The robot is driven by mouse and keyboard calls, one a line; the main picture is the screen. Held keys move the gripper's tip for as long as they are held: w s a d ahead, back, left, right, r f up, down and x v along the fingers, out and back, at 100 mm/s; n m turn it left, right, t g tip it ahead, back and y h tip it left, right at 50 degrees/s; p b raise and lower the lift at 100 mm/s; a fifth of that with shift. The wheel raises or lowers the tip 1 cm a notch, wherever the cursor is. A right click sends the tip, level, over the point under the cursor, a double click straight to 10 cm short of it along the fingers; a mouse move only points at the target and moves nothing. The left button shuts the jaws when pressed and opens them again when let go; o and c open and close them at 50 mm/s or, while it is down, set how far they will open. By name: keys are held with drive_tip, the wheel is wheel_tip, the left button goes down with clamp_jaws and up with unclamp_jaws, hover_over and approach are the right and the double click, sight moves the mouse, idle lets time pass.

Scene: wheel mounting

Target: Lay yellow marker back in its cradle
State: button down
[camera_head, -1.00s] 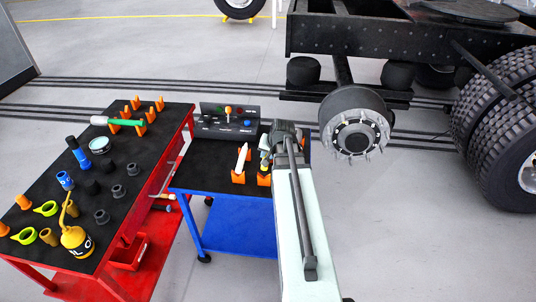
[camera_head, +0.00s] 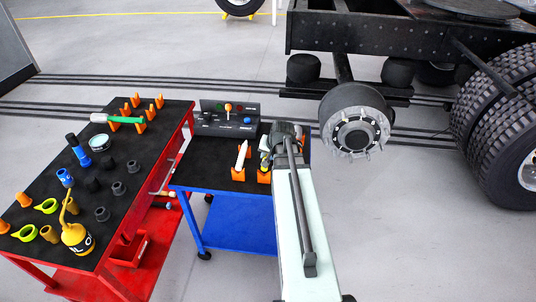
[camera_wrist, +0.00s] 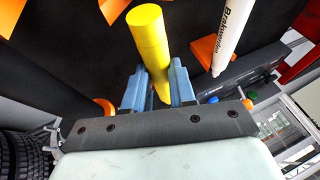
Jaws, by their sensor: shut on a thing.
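The yellow marker (camera_wrist: 149,38) is between the blue-grey fingers of my gripper (camera_wrist: 153,88), which is shut on it in the wrist view. Its far end sticks out past the fingers over the black table top. Orange cradle pieces (camera_wrist: 112,9) show near that end; I cannot tell whether the marker touches them. In the head view my gripper (camera_head: 266,158) is above the blue cart beside an orange cradle (camera_head: 264,177), and my arm hides most of the marker.
A white marker (camera_head: 241,156) lies in orange holders (camera_head: 238,174) just left of my gripper; it also shows in the wrist view (camera_wrist: 234,35). A control box (camera_head: 226,122) stands at the cart's back. A red cart (camera_head: 150,160) with tools is left; a wheel hub (camera_head: 356,133) is right.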

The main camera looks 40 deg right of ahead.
drive_tip(key=shift+f, duration=0.6)
idle(0.3)
drive_tip(key=c, duration=0.8)
unclamp_jaws()
drive_tip(key=shift+c, duration=0.2)
drive_tip(key=v, duration=1.4)
drive_tip(key=shift+a+f, duration=0.1)
